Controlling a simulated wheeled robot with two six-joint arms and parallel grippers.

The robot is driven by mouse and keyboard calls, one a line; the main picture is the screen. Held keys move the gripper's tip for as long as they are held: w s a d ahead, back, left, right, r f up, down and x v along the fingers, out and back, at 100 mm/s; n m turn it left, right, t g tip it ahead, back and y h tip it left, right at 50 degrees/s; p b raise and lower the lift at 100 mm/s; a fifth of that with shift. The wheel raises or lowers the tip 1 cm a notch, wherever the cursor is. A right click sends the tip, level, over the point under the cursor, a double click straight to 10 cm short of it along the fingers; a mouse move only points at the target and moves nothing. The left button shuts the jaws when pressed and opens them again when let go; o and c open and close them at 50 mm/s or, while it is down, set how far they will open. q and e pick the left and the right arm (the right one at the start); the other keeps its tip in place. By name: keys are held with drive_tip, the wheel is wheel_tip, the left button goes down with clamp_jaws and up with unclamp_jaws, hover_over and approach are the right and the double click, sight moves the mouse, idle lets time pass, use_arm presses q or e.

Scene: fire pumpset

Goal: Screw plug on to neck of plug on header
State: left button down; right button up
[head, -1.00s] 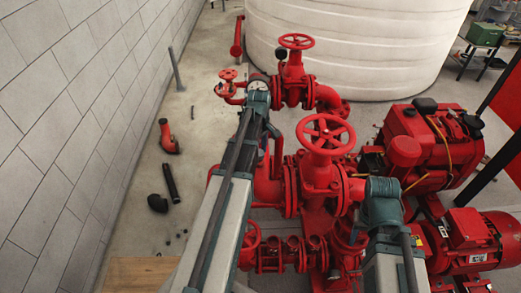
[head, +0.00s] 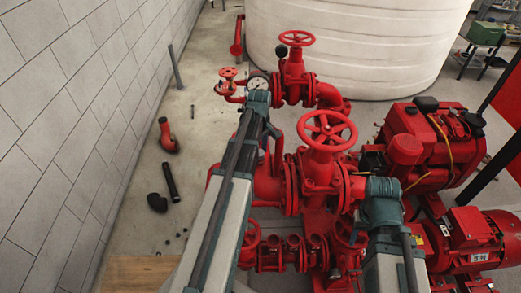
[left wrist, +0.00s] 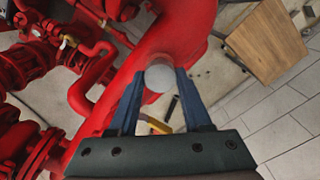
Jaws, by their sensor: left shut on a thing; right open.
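My left gripper (left wrist: 160,77) is shut on a round grey plug (left wrist: 160,80), held between its two blue fingertips. The plug is right against or just in front of the thick red header pipe (left wrist: 186,32) in the left wrist view. The neck on the header is hidden behind the plug, so I cannot tell whether the threads touch. In the head view my left arm reaches up the middle, and its fingers and the plug are hidden. My right arm shows at lower right, but its gripper fingers are out of sight.
Red valves with handwheels (head: 327,131) and a red engine (head: 425,141) crowd the right. A white tank (head: 350,50) stands behind. A red elbow (head: 167,137) and a black pipe (head: 170,182) lie on the floor beside the left wall. A wooden board (left wrist: 275,41) is nearby.

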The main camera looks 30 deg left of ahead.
use_arm(q)
drive_tip(key=shift+f+b, duration=0.5)
drive_tip(key=shift+f, duration=0.05)
drive_tip(key=m, duration=0.4)
drive_tip(key=shift+m, duration=0.3)
idle(0.3)
drive_tip(key=m, duration=0.4)
drive_tip(key=shift+m, duration=0.3)
drive_tip(key=shift+m, duration=0.5)
drive_tip(key=m, duration=0.3)
drive_tip(key=shift+m, duration=0.3)
